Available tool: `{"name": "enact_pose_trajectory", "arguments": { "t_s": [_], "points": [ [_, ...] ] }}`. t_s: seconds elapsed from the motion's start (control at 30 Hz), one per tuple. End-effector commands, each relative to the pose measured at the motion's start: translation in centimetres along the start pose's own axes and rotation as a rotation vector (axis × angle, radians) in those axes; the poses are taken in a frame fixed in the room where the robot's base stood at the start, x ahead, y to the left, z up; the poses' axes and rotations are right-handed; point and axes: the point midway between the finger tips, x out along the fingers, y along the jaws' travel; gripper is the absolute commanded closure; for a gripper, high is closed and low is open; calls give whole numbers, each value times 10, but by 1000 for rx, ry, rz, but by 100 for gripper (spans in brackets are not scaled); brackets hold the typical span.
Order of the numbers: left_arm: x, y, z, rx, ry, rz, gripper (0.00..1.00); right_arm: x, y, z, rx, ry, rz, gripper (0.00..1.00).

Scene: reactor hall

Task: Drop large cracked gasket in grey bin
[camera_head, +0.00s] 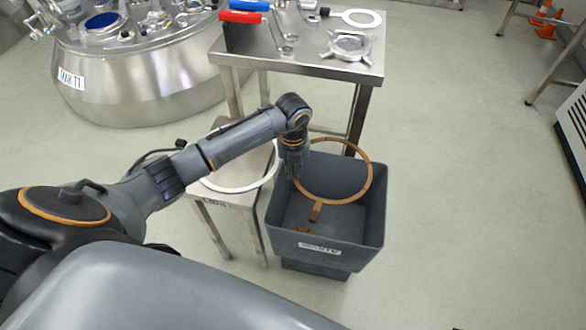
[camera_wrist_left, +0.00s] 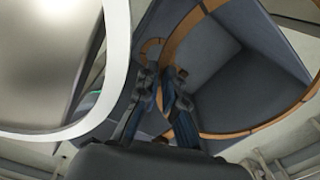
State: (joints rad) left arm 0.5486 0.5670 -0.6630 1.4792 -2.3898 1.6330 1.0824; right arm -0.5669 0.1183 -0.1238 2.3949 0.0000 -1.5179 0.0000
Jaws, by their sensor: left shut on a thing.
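A large brown ring gasket (camera_head: 372,176) is above the grey bin (camera_head: 350,256), whose front carries a white label. My left gripper (camera_head: 294,172) is over the bin's left side, shut on the gasket's left edge. A short brown tab hangs at the ring's near side. In the left wrist view the gasket (camera_wrist_left: 250,131) curves off to the right from the fingers (camera_wrist_left: 166,78), over the bin's dark inside. The crack cannot be made out clearly. My right gripper is in neither view.
A white ring (camera_head: 240,189) lies on a low steel stand (camera_head: 247,198) left of the bin. A steel table (camera_head: 290,62) with tools and a metal flange (camera_head: 349,45) stands behind. Floor to the right is clear.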

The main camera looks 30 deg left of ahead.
Motion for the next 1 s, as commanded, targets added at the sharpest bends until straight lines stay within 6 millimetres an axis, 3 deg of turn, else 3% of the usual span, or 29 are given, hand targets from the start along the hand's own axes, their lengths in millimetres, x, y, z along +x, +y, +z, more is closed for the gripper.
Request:
{"name": "enact_pose_trajectory", "arguments": {
  "t_s": [0.03, 0.13, 0.53, 0.6, 0.67, 1.0],
  "points": [
    [11, 0, 0, 0, 1, -1, 100, 2, 0, 2, 0, 5, 1, 60],
    [16, 0, 0, 0, 1, -1, 100, -3, 0, 4, 1, 8, 1, 60],
    [19, 0, 0, 1, 1, 0, 100, -10, 0, 4, 1, 9, 2, 60],
    [19, 0, 0, 1, 1, 0, 80, -10, 0, 4, 1, 9, 2, 60],
    [19, 0, 0, 1, 1, 0, 68, -10, 0, 4, 1, 9, 2, 60],
    [17, 0, 0, 1, 0, 0, 66, -10, 0, 4, 1, 10, 2, 60]
  ]
}}
